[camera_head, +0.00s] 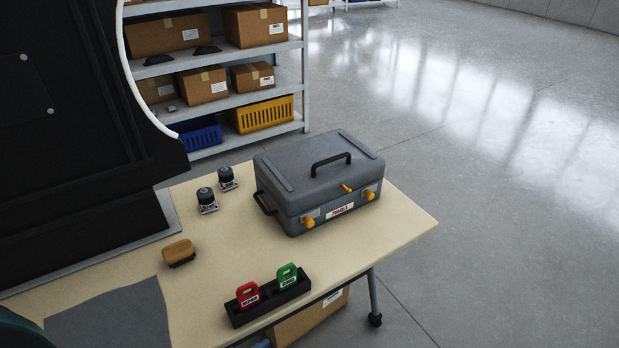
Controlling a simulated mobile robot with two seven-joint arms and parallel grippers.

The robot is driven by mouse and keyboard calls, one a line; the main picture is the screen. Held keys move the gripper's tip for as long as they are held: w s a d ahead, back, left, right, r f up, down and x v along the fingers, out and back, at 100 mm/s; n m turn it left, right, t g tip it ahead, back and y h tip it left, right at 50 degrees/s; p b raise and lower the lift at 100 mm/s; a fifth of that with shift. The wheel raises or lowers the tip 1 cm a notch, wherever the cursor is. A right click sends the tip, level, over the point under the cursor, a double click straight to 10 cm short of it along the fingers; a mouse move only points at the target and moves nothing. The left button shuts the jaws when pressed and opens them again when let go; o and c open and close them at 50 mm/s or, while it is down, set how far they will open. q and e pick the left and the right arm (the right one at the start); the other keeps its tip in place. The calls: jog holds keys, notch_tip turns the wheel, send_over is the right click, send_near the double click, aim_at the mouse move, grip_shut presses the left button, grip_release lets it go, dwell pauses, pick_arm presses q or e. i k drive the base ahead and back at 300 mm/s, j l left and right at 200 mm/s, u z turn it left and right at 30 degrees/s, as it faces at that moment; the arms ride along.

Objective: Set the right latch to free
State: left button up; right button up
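A closed grey case (330,190) stands on the table, with a black handle on its lid and another at its left end. Its front carries a right yellow latch (369,195) and a left yellow latch (309,222), with a red-and-white label between them. A small yellow piece (346,187) sticks out at the lid's front edge, left of the right latch. The latches are too small to tell their setting. Neither of my grippers is in view.
The wooden table (220,240) holds a black tray (268,302) with a red tag (247,294) and a green tag (287,276), a brush (179,252), two dark-topped devices (206,200) and a grey mat (115,320). Shelves (225,60) stand behind. The floor to the right is clear.

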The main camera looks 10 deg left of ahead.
aim_at(369, 195)
jog(key=i+l+z, duration=0.1)
jog(key=i+l, duration=0.35)
jog(key=l, duration=0.2)
jog(key=i+l, duration=0.5)
jog(key=l+z, duration=0.05)
jog(key=l, duration=0.05)
